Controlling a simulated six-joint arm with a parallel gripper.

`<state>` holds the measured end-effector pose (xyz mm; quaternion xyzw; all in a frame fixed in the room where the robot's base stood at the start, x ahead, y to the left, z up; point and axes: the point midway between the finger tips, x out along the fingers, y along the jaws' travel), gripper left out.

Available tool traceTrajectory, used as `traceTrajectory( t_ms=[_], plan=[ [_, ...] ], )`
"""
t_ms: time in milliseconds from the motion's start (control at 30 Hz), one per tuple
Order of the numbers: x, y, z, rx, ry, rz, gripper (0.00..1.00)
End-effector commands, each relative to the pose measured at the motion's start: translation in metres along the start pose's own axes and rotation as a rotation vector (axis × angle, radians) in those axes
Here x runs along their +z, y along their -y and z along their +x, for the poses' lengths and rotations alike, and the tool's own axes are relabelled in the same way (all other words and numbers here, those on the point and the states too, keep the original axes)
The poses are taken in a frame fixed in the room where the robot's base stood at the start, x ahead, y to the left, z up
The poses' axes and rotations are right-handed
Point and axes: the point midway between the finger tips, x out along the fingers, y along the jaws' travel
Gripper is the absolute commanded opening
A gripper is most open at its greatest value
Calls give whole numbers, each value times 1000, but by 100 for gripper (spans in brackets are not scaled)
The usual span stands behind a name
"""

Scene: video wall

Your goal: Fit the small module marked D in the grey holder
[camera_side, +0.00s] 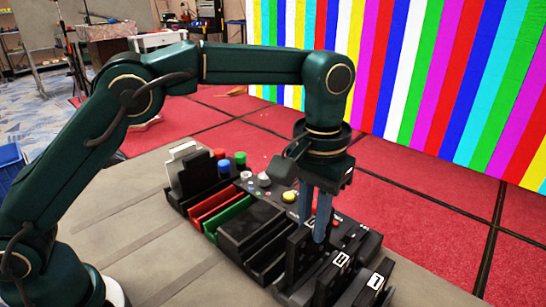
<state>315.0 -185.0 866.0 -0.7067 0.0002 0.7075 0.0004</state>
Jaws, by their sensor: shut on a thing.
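My gripper (314,225) points down over the front right of the row of parts, with its blue-grey fingers shut on a dark module (298,252). The module stands upright between other black parts; any letter on it is hidden. I cannot tell whether its lower edge is seated in a slot or just above one. Just right of it is a black module with a white label (340,259), and further right another with a white label (375,281). Both letters are too small to read surely. I cannot tell the grey holder apart from the dark holders around the fingers.
Red (210,202) and green (226,216) slotted holders stand left of the black ones. White cards (184,151) stand at the back left. A panel with coloured buttons (290,196) lies behind. The grey table (150,250) is clear at the front left. A striped video wall (420,80) stands behind.

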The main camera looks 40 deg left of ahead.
Motion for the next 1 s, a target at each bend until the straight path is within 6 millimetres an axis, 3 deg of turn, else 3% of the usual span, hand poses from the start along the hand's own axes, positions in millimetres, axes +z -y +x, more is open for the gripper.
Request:
traceTrajectory(
  t_ms=[1000],
  plan=[
    [0,0,14,0,0,0,0]
  ],
)
